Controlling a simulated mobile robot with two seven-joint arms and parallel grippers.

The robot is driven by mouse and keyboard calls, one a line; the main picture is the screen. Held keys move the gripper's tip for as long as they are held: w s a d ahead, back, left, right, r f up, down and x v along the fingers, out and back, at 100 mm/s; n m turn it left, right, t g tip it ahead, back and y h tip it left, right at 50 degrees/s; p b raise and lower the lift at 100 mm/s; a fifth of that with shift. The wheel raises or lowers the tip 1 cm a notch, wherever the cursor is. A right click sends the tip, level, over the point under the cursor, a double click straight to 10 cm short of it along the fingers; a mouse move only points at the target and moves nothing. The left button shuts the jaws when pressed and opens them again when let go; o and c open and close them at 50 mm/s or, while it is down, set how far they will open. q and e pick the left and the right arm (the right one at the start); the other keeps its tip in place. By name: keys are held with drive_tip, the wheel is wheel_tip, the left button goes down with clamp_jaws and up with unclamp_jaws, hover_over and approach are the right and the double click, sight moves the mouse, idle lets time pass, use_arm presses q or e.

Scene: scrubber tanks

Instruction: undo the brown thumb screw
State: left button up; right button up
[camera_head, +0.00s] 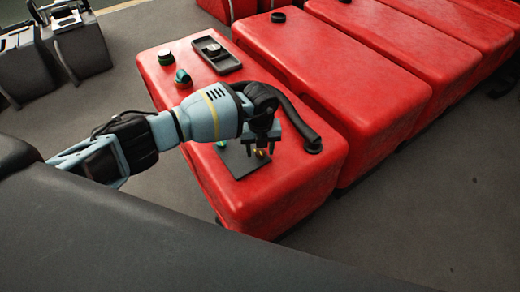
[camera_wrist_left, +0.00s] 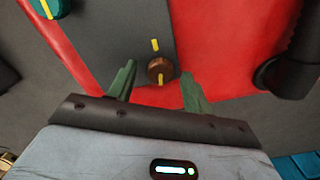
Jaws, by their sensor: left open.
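The brown thumb screw (camera_wrist_left: 160,70) sits on a dark grey plate (camera_wrist_left: 95,30) near its edge, with a short yellow mark on the plate just beyond it. In the head view the screw (camera_head: 261,154) is a small brownish spot, partly hidden by my left gripper (camera_head: 261,147). The plate (camera_head: 236,164) lies on top of the nearest red tank (camera_head: 258,205). My left gripper (camera_wrist_left: 158,77) is open, with one green finger on each side of the screw in the wrist view. I cannot tell whether the fingers touch it. My right gripper is not in view.
A teal knob (camera_wrist_left: 46,8) with a yellow stripe is at the wrist view's upper left. A black hose (camera_head: 295,118) runs beside my gripper to the tank top. Another teal knob (camera_head: 182,78) and a black tray (camera_head: 216,55) are farther back. More red tanks (camera_head: 340,80) stand right.

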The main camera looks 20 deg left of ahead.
sight(260, 152)
use_arm(q)
wheel_tip(260, 152, up, 7)
drive_tip(key=shift+r+p, duration=0.1)
drive_tip(key=shift+p, duration=0.3)
